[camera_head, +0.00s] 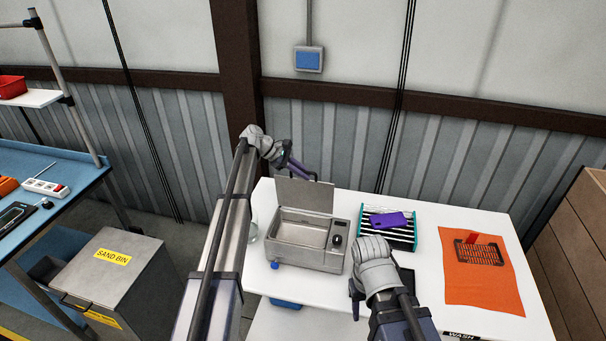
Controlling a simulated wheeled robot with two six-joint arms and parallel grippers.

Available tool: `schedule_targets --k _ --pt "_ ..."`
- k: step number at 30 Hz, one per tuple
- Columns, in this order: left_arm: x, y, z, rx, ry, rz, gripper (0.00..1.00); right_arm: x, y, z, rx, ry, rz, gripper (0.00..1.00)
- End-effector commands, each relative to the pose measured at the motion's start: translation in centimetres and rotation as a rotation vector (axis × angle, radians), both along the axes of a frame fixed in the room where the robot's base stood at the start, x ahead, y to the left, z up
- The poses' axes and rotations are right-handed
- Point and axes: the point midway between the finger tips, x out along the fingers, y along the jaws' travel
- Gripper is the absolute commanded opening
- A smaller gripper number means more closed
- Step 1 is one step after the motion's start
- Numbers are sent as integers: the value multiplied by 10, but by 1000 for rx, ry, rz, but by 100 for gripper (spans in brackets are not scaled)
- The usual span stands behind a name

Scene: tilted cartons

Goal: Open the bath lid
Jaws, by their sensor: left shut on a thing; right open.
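The bath (284,232) is a grey metal box on the white table, with an open basin and a control panel with a dark knob on its right. Its lid (303,194) is a flat grey plate standing raised, nearly upright, at the back of the basin. My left gripper (311,177) reaches over from behind and is shut at the lid's top edge; the fingertips are small and partly hidden. My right gripper (358,298) is open and empty in front of the bath's right side, with its fingers partly hidden by its own wrist.
A striped rack (401,237) holding a purple object (389,219) stands right of the bath. An orange cloth (482,282) with a dark basket (480,254) lies further right. A glass (254,232) is partly hidden left of the bath. A sand bin (112,262) stands left.

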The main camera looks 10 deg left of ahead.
Motion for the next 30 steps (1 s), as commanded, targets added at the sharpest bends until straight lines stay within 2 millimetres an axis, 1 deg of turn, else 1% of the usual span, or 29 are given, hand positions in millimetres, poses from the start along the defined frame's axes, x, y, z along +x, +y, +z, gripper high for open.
schedule_targets --k 5,6,13,23,26,30 --pt "0 0 0 0 -1 1 0 0 0 0 0 0 0 50" --pt "0 0 0 0 -1 1 17 0 0 0 0 0 0 50" --pt "0 0 0 0 -1 1 43 0 0 0 0 0 0 50" --pt "-1 2 2 0 0 0 43 0 0 2 0 0 0 50" --pt "-2 6 8 0 -1 1 43 0 0 8 0 0 0 50" --pt "-5 17 20 0 -1 1 43 0 0 20 0 1 1 50"
